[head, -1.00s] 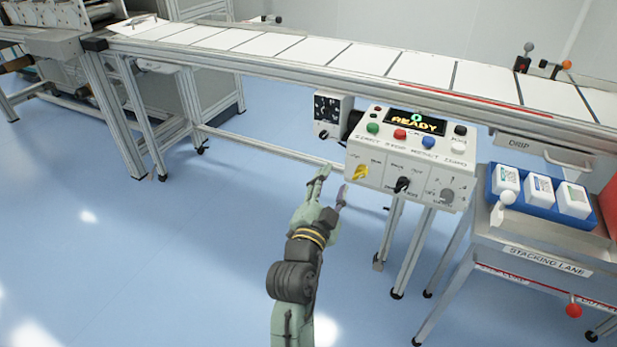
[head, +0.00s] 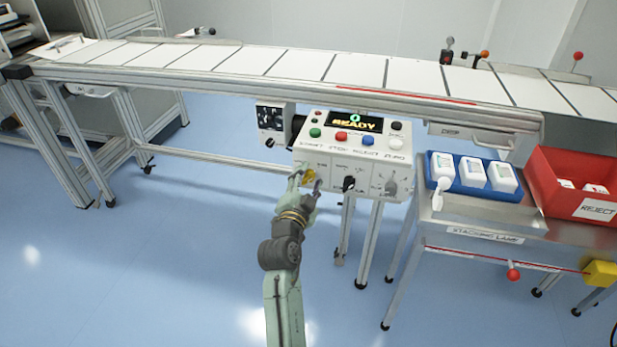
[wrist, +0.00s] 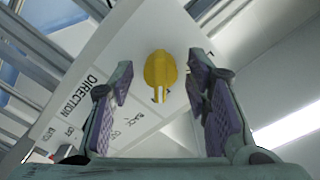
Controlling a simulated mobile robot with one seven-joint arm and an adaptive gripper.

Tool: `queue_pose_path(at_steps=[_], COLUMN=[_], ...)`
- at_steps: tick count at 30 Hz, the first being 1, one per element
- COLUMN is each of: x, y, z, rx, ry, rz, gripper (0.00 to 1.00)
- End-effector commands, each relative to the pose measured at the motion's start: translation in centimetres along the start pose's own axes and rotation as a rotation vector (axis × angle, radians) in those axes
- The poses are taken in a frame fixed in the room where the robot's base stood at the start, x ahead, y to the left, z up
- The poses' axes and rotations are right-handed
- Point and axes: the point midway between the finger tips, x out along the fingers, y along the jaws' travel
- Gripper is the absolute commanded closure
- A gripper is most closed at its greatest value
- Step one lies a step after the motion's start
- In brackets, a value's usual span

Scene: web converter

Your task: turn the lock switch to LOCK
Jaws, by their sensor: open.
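A yellow switch knob (head: 310,176) is on the left of the lower front of a white control box (head: 331,169). In the wrist view the yellow knob (wrist: 160,70) lies between the two fingers of my gripper (wrist: 161,88), with a gap on each side. I cannot read its label; only a letter's edge shows at the right. My gripper (head: 305,183) is open and empty, right at the box front, and partly covers the yellow knob in the head view. A black switch (head: 349,184) and a grey dial (head: 391,187) sit to its right.
The box carries a READY display (head: 358,123) and several coloured buttons. A conveyor (head: 270,77) runs behind. A blue tray (head: 455,186) with white bottles and a red reject bin (head: 545,185) stand at right. The floor at left is clear.

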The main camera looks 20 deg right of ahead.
Motion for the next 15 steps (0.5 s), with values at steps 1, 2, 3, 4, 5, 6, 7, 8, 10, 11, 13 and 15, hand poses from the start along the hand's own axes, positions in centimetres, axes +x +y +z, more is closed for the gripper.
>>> queue_pose_path(at_steps=[1,2,3,4,5,6,7,8,10,11,13,15], x=[0.09,0.1,0.1,0.09,0.09,0.08,0.08,0.07,0.07,0.06,0.06,0.06], y=[-0.01,-0.01,0.0,0.0,0.0,0.0,-0.01,-0.01,-0.01,-0.01,-0.01,-0.01], z=[-0.01,0.01,0.02,0.03,0.03,0.03,0.03,0.03,0.04,0.04,0.04,0.04], rx=[0.0,0.0,0.0,0.0,0.0,0.0,0.0,0.0,0.0,0.0,0.0,0.0], ry=[0.0,0.0,0.0,0.0,0.0,0.0,0.0,0.0,0.0,0.0,-0.001,-0.001], rz=[0.0,-0.001,-0.001,-0.001,-0.001,-0.001,-0.001,-0.001,-0.001,-0.001,-0.001,-0.001], gripper=[0.56,0.56,0.56,0.56,0.56,0.56,0.56,0.58,0.62,0.64,0.69,0.74])
